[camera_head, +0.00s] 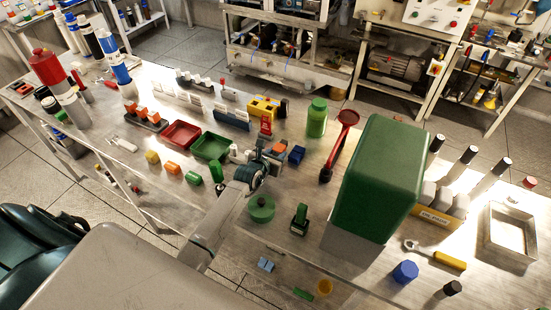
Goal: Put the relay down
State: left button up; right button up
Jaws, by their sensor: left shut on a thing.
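My left gripper (268,157) is over the middle of the metal bench, its arm reaching up from the lower left. It is shut on a small orange block (278,148), which I take to be the relay. The fingers partly hide it, and I cannot tell whether it touches the bench. A dark blue block (297,154) is just right of the gripper. Other small blocks, including an orange one (172,167) and a green one (216,171), lie to the left. My right gripper is not in view.
A red tray (181,134) and a green tray (211,146) are left of the gripper. A tall green box (378,180) blocks the right. A round green lid (261,208) lies in front.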

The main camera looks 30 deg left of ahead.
pick_arm(q)
notch_tip(320, 180, down, 4)
jog(key=b, duration=0.3)
jog(key=shift+s+r, duration=0.15)
jog(key=o, duration=1.1)
